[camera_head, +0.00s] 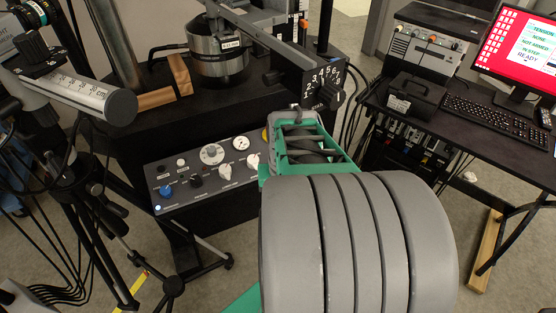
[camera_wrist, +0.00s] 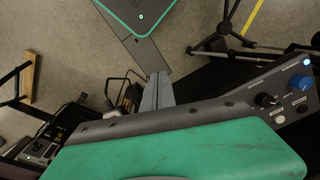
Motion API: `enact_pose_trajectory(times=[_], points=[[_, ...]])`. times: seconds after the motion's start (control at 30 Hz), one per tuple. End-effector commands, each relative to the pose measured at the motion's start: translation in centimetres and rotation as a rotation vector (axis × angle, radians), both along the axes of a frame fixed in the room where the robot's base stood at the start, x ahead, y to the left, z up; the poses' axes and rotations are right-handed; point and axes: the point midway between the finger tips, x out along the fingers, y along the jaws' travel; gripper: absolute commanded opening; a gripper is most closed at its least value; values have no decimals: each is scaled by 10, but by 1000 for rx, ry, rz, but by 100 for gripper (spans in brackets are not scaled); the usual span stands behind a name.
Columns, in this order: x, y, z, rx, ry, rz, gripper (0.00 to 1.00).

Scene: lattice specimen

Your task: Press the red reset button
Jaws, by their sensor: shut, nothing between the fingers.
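My gripper (camera_wrist: 158,77) shows in the wrist view as two grey fingers close together past the green and grey hand, with nothing between them. In the head view my thick grey and green arm reaches toward the bench and hides the fingertips. A grey control panel (camera_head: 181,208) on the bench front carries a blue knob (camera_head: 166,190), a black knob, pale knobs, a dial and a gauge. Its left end also shows at the right of the wrist view (camera_wrist: 285,100). No red button is discernible. A yellow part (camera_head: 264,135) at the panel's right end is mostly hidden by my arm.
A metal cylinder (camera_head: 218,55) of the test machine stands above the panel. A tripod (camera_head: 172,286) and cables crowd the left. A desk with a keyboard (camera_head: 497,121), a red-bordered screen (camera_head: 518,38) and a grey instrument (camera_head: 425,48) stands at right. Floor shows between.

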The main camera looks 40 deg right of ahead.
Motion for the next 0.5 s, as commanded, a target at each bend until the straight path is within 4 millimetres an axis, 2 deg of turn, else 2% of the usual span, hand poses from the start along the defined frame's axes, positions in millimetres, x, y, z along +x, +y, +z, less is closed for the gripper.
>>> enact_pose_trajectory(times=[0.03,0.2,0.27,0.37,0.5], points=[[-13,-17,-20,35,20,-78,0],[-40,-57,-61,140,15,-245,0],[-20,-76,-66,162,-84,-216,0],[22,-96,-59,161,-256,-119,0],[80,-122,-35,143,-530,19,0]])
